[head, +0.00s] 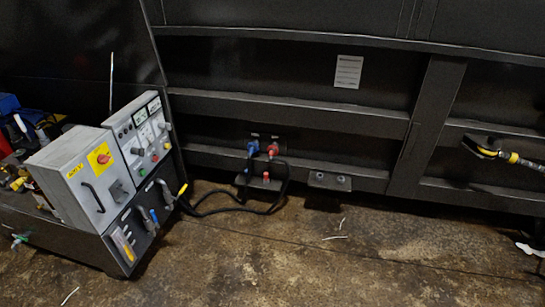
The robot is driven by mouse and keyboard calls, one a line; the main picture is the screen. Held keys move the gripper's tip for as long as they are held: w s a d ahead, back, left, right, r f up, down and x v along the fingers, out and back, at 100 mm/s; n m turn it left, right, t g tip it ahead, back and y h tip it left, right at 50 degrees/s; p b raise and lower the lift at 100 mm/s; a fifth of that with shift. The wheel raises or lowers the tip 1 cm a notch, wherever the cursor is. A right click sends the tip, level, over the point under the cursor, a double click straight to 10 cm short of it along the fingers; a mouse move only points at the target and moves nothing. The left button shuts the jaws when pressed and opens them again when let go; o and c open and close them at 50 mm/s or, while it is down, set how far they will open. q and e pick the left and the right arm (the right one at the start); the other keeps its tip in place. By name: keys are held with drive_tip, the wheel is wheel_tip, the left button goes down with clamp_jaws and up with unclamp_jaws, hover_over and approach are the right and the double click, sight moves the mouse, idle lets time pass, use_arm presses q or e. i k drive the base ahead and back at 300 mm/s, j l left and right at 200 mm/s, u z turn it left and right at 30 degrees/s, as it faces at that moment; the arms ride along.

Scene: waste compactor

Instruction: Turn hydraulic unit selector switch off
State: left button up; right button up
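A grey control cabinet (72,165) stands at the left. Its front has a red rotary switch (103,158) on a yellow plate, a dark curved handle (93,197) and a grey lever-like fitting (119,190). Beside it is a grey panel (137,160) with small displays, buttons and knobs, including a red button (155,158). I cannot tell from the labels which control is the hydraulic unit selector switch, and the switch positions are too small to read. Neither of my grippers is visible.
Below the panel are hose fittings (148,218). Black cables (225,210) cross the floor to blue (252,148) and red (272,150) connectors on the dark ribbed wall. A yellow-and-black item (512,158) is at the right. The brown floor (300,265) in front is mostly clear.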

sight(141, 152)
drive_tip(key=i+j, duration=0.2)
drive_tip(key=i, duration=0.35)
drive_tip(key=i+j+u, duration=0.1)
drive_tip(key=i, duration=0.4)
drive_tip(key=i+j, duration=0.25)
drive_tip(key=i, duration=0.3)
drive_tip(key=i+j+u, duration=0.1)
drive_tip(key=i, duration=0.45)
